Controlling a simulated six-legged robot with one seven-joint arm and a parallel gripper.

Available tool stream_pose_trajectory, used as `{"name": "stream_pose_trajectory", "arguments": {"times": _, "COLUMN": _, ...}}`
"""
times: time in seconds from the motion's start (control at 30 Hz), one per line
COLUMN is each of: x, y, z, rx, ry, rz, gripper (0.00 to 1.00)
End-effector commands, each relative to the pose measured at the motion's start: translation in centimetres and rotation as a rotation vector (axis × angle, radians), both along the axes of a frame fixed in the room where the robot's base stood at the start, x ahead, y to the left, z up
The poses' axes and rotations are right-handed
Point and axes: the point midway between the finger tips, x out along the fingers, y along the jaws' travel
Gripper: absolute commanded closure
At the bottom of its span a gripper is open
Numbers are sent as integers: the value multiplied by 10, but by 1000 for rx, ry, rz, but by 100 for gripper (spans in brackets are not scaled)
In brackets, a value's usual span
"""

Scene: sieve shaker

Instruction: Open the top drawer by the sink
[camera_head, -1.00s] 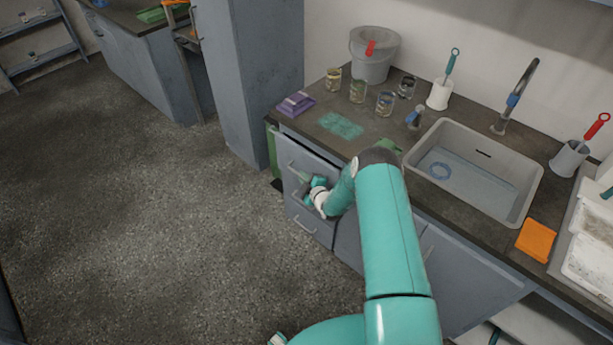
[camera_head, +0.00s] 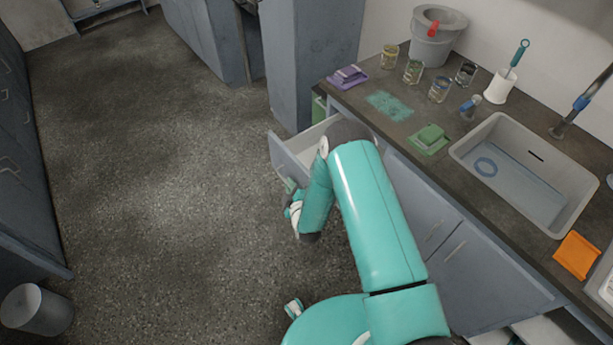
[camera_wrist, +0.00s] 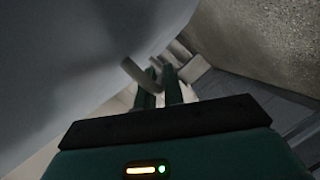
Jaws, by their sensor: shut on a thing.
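The top drawer (camera_head: 284,157) left of the sink (camera_head: 522,185) is pulled out from the cabinet, and its pale inside shows behind the grey front. My gripper (camera_head: 290,186) is at the outer face of the drawer front, partly hidden by my arm. In the wrist view, my gripper's two dark green fingers (camera_wrist: 159,88) are closed on the drawer's bar handle (camera_wrist: 137,72), beside a large grey panel. My arm hides the right part of the drawer.
A tall grey cabinet (camera_head: 312,55) stands beyond the drawer. A metal bin (camera_head: 38,310) stands at lower left; the floor between is clear.

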Motion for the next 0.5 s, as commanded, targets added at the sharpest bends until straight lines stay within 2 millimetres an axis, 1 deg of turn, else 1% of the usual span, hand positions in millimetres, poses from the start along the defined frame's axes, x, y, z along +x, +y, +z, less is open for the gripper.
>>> {"name": "stream_pose_trajectory", "arguments": {"times": 0.03, "x": -6, "y": 10, "z": 0, "rx": 0, "ry": 0, "rz": 4, "gripper": 100}}
{"name": "stream_pose_trajectory", "arguments": {"times": 0.2, "x": -20, "y": 28, "z": 0, "rx": -1, "ry": 1, "rz": 3, "gripper": 100}}
{"name": "stream_pose_trajectory", "arguments": {"times": 0.33, "x": -25, "y": 35, "z": 0, "rx": -1, "ry": -1, "rz": 1, "gripper": 100}}
{"name": "stream_pose_trajectory", "arguments": {"times": 0.5, "x": -27, "y": 38, "z": 0, "rx": 0, "ry": -1, "rz": 0, "gripper": 100}}
